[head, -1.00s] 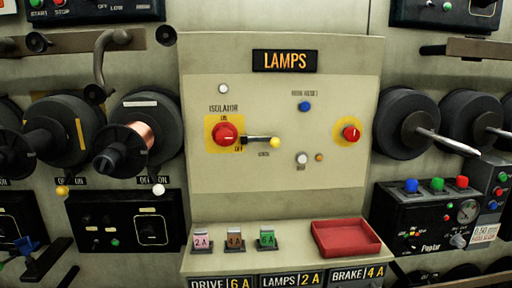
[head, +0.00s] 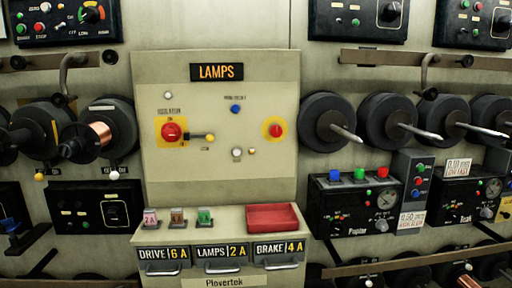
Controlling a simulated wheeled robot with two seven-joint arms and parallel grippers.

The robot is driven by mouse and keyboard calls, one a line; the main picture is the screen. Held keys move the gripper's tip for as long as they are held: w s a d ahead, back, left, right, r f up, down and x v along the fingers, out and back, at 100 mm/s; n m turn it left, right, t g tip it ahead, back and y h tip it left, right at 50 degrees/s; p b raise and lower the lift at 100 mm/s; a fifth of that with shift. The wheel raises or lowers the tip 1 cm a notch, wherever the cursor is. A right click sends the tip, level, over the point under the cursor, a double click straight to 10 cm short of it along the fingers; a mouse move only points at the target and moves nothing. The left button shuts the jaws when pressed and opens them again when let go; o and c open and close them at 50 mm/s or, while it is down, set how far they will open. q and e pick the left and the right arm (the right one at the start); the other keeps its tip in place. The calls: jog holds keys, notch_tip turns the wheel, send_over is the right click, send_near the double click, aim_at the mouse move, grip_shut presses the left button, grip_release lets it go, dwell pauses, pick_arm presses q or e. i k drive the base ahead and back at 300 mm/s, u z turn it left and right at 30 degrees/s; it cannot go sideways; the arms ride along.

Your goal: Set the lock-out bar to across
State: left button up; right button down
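Small lettering stands below the bar, too small to read surely. The bar is on the cream panel (head: 220,180) under the black LAMPS sign (head: 217,72). Neither of my grippers is in view.
A sloped shelf below the panel holds several small coloured fuses and a red tray (head: 272,217). Spools on spindles (head: 328,122) jut out at right, and more spools (head: 103,125) at left.

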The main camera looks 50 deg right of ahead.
aim_at(210, 138)
jog(key=z, duration=1.2)
jog(key=i, duration=0.15)
jog(key=u, duration=0.2)
